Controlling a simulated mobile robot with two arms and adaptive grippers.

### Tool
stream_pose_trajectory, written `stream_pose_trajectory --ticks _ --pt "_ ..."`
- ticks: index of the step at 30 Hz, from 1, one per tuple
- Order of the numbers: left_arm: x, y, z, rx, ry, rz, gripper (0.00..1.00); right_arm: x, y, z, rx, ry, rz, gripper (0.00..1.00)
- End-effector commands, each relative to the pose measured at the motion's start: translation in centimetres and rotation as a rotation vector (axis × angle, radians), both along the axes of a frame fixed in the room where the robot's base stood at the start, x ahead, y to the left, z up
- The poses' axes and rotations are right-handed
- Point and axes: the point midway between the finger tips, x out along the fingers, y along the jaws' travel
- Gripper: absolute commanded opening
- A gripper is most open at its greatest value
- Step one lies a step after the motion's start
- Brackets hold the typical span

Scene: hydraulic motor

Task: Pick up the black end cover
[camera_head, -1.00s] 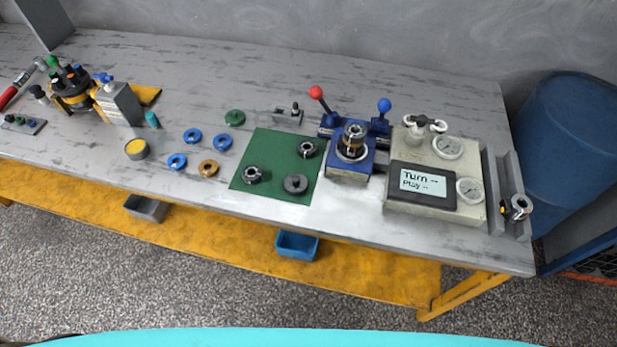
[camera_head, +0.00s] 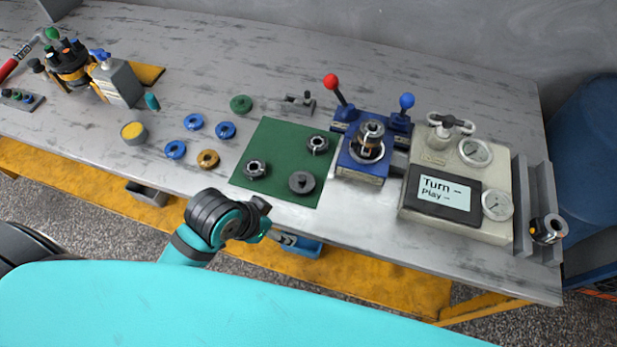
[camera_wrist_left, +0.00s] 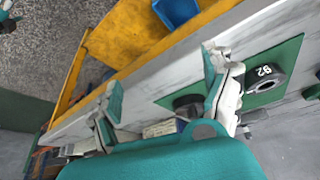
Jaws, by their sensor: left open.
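The black end cover, a dark disc with a raised hub (camera_head: 302,182), lies flat at the near right of the green mat (camera_head: 272,135). In the left wrist view it seems to be the dark round part (camera_wrist_left: 187,102), partly hidden behind a finger. My left gripper (camera_head: 265,215) is at the bench's front edge, to the near left of the cover and apart from it. Its fingers are spread and empty in the left wrist view (camera_wrist_left: 161,68). My right gripper is not in view.
Two silver-black ring parts (camera_head: 255,168) (camera_head: 318,144) share the mat. A blue fixture (camera_head: 361,172) with red and blue knobbed levers stands right of it, then a gauge box (camera_head: 460,225). Blue and orange rings (camera_head: 208,159) lie to the left. A blue bin (camera_head: 303,248) sits below the front edge.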

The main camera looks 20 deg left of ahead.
Motion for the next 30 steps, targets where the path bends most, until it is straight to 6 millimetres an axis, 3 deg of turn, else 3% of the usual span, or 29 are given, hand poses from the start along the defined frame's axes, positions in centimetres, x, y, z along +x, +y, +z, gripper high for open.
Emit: stream_pose_trajectory --ticks 7,11,14,18,24,27,30 --pt "4.5 -3.1 3.3 -0.034 -0.086 -0.28 0.83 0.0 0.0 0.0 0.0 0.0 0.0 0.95" --pt "6.8 -3.8 5.6 -0.021 -0.111 -0.475 0.83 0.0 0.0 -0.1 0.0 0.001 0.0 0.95" --pt "8.3 -3.0 7.7 0.007 -0.103 -0.62 0.83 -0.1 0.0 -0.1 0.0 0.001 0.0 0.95" --pt "9.9 -0.3 10.9 0.046 -0.059 -0.743 0.83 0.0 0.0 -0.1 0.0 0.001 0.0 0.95" --pt "10.8 3.1 14.5 0.053 -0.005 -0.785 0.83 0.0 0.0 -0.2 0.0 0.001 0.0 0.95" --pt "10.8 3.8 15.3 0.047 0.006 -0.787 0.83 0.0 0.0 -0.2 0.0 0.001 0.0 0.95" --pt "10.8 3.7 14.8 0.042 0.013 -0.788 0.83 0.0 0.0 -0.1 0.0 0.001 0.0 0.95"
